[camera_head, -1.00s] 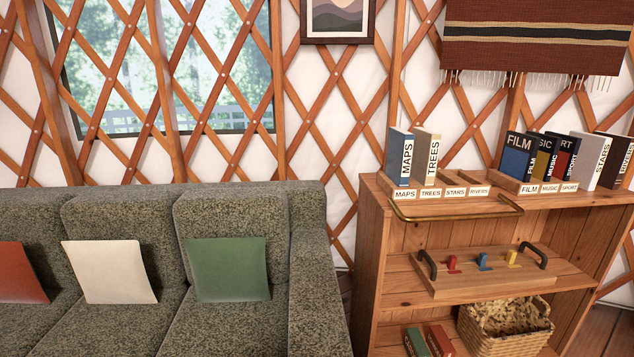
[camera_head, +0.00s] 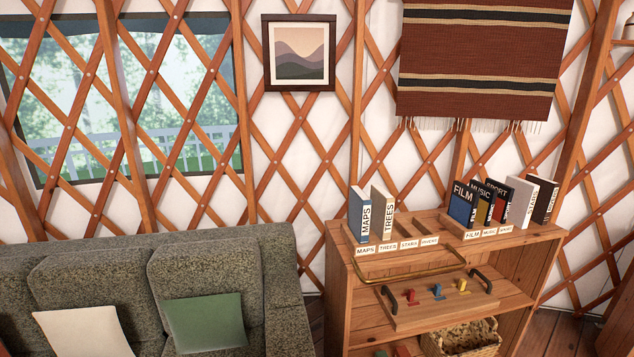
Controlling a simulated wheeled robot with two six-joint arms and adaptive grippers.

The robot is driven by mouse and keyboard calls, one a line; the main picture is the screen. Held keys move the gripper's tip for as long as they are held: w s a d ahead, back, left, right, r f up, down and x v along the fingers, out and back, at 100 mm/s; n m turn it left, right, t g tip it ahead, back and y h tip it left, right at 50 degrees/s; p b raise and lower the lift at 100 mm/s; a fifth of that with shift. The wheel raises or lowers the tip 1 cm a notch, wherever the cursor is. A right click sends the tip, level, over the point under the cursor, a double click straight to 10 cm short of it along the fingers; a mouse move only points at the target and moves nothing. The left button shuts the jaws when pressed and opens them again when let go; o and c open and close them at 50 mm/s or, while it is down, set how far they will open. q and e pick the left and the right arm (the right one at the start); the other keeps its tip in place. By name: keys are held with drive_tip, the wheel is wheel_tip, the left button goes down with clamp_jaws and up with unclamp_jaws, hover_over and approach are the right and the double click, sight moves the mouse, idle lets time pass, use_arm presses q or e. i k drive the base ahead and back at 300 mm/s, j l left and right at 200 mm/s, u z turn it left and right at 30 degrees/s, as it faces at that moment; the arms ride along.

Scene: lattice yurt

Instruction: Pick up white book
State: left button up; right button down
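The white book (camera_head: 524,203), with STARS on its spine, stands upright on the right part of the shelf top (camera_head: 420,226). It is between a dark book marked SPORT (camera_head: 500,203) and a dark brown book (camera_head: 546,201) at the right end. A cream book marked TREES (camera_head: 383,211) stands farther left, beside a blue-grey book marked MAPS (camera_head: 360,214). Neither of my grippers is in view.
The rack on the left has open slots right of TREES. A brass rail (camera_head: 412,272) runs along the shelf front. A tray with handles (camera_head: 438,309) sits on the middle shelf, a basket (camera_head: 464,338) below. A grey sofa (camera_head: 225,262) stands left of the shelf.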

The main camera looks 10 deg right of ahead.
sight(524, 196)
drive_tip(key=z, duration=1.5)
